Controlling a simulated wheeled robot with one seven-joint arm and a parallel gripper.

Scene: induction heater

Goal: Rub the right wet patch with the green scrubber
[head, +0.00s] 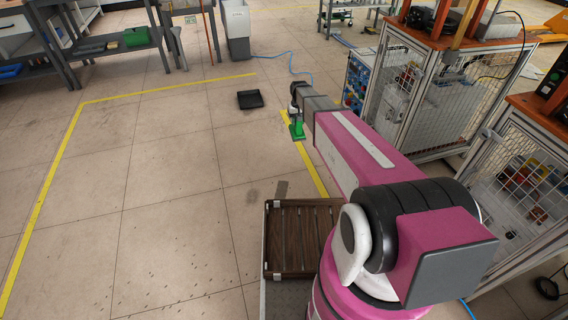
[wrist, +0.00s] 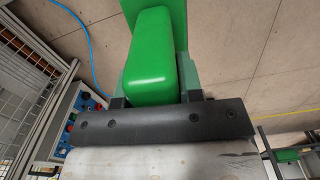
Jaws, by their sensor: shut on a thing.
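The green scrubber shows at the end of my arm in the head view (head: 297,131), close to the yellow floor line. In the wrist view its rounded green handle (wrist: 152,62) sits between the dark fingers of my gripper (wrist: 157,98), with a flat green part beyond it. My gripper is shut on the handle. The scrubber is over the floor; I cannot tell whether it touches it. I cannot clearly make out a wet patch in either view. A faint dark smudge (head: 252,195) lies on the floor left of my arm, and its nature is unclear.
A black tray (head: 250,99) lies on the floor left of the scrubber. A slatted brown crate (head: 300,262) is close to my base. Caged workstations (head: 440,90) line the right. A grey bin (head: 236,30) stands at the back. Open tiled floor lies to the left.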

